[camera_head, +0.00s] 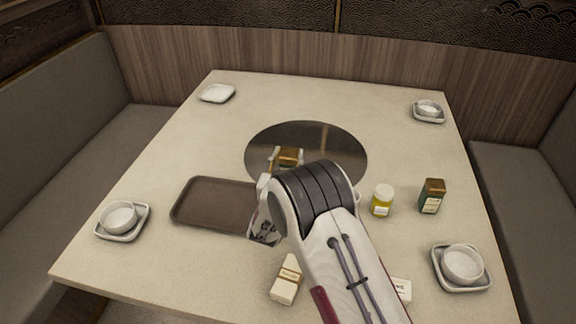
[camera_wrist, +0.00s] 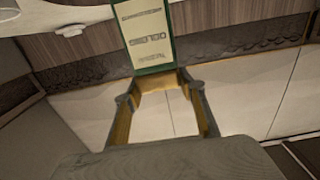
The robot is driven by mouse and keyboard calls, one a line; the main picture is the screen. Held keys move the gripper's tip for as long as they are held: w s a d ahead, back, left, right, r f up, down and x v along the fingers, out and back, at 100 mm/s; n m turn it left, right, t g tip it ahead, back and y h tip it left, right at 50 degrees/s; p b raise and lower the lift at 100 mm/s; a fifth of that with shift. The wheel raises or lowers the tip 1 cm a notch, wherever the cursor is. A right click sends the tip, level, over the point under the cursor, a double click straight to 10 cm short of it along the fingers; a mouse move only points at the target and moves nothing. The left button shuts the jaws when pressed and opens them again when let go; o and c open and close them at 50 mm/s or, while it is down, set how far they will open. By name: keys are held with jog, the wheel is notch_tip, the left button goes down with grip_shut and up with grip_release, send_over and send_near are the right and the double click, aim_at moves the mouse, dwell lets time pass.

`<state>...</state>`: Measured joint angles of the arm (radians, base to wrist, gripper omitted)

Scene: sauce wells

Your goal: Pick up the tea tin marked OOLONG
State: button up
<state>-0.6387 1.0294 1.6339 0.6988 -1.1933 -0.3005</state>
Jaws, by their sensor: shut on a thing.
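My gripper (camera_head: 287,158) is shut on a green tin with a gold-brown lid (camera_head: 289,153), over the dark round plate in the table. The wrist view shows my gripper (camera_wrist: 156,84) with one finger on each side of the lid. The held tin (camera_wrist: 148,35) has a pale label facing the camera. Its lettering looks upside down and is too blurred to read surely. Another dark green tin with a brown lid (camera_head: 432,196) stands at the right. Its label is too small to read. My arm hides part of the table.
A brown tray (camera_head: 178,207) lies left of my arm. A yellow jar with a white lid (camera_head: 382,201) stands to the right. A cream carton (camera_head: 287,279) is near the front edge. Dishes sit at the corners, including a bowl (camera_head: 463,265). The table's back middle is clear.

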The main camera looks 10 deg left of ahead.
jog(key=shift+r, duration=0.9)
